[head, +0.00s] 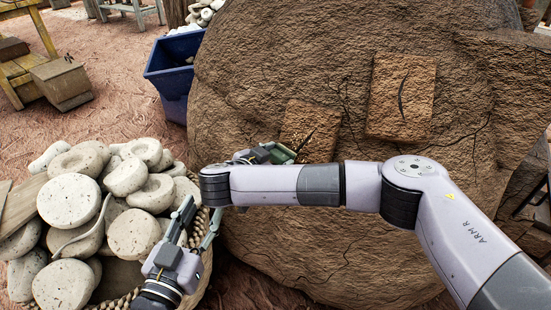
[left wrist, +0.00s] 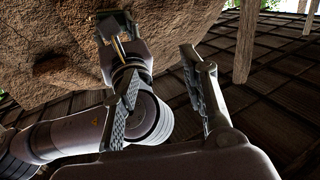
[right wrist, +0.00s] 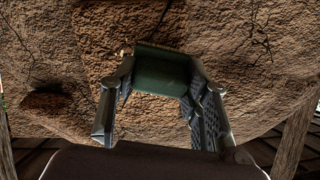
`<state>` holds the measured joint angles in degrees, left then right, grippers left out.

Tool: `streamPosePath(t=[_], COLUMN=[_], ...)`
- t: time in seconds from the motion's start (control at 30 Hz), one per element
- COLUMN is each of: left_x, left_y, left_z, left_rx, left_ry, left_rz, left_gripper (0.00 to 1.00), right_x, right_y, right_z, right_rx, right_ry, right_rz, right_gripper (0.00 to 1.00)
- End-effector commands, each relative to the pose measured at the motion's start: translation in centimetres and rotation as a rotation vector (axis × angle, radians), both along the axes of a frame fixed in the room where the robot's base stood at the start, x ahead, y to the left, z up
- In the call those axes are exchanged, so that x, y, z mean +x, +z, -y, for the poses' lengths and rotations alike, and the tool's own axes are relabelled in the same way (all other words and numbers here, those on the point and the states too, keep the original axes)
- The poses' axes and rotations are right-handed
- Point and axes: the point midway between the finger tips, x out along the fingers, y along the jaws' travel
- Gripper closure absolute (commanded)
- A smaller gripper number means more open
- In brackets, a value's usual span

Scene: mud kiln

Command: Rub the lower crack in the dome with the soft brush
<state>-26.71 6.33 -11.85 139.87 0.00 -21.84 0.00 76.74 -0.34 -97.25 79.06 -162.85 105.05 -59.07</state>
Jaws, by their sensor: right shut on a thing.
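The dome (head: 250,80) is a big brown mud mass with two rough square patches. The lower patch (head: 310,122) carries the lower crack (head: 304,141), partly hidden behind my right gripper. The upper patch (head: 402,97) has a curved dark crack (head: 401,98). My right gripper (head: 264,153) is shut on a green block, taken as the soft brush (right wrist: 161,76), close to the dome by the lower patch. My left gripper (head: 203,210) is open and empty, beside the stones.
A basket (head: 196,288) heaped with round pale stones (head: 68,200) stands at the left. A blue bin (head: 173,72) is behind it. A wooden box (head: 62,82) lies farther left. My right arm crosses in front of the dome. Bare reddish ground lies behind the basket.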

Motion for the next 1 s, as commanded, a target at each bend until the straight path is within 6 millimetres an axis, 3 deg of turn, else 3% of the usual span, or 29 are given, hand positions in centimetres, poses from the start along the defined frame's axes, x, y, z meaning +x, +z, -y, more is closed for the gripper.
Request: streamPosePath(t=[1.0], left_x=[0.0], left_y=[1.5], left_z=[0.3], left_rx=[-0.024], left_ry=[-0.005], left_rz=[0.089], left_gripper=[0.6], right_x=[0.5], right_y=[-0.2], right_z=[0.4], right_rx=[-0.001], right_ry=[0.0], right_rz=[0.001], right_gripper=[0.8])
